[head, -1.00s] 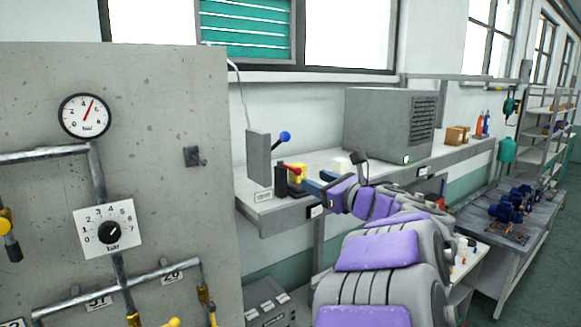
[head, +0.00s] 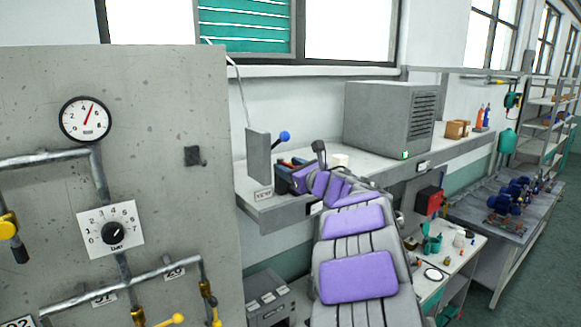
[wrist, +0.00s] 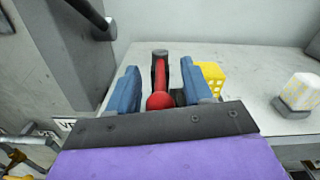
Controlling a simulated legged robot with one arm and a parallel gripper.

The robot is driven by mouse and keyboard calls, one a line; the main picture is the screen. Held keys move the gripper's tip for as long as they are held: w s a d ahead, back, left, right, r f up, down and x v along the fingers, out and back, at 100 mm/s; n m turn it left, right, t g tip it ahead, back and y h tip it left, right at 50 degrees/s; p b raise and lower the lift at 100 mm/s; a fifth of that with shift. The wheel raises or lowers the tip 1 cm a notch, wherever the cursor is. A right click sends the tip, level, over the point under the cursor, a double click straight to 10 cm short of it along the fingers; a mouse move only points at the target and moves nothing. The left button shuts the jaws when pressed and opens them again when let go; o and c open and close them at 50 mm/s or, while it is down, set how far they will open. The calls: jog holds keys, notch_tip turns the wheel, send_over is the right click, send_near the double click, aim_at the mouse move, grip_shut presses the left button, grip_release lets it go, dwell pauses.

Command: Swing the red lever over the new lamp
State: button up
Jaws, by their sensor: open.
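A white lamp-like block (wrist: 303,88) on a grey base stands farther right. It also shows in the head view (head: 341,160). Which one is the new lamp, I cannot tell. In the head view my gripper (head: 290,163) mostly hides the lever.
A grey upright box with a blue-knobbed lever (head: 284,137) stands at the left end of the shelf (head: 270,214). A large grey vented cabinet (head: 385,120) stands behind to the right. A concrete panel with gauge and pipes (head: 140,160) fills the left.

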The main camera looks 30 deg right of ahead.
jog(key=shift+d, duration=0.1)
grip_shut()
dwell(0.3)
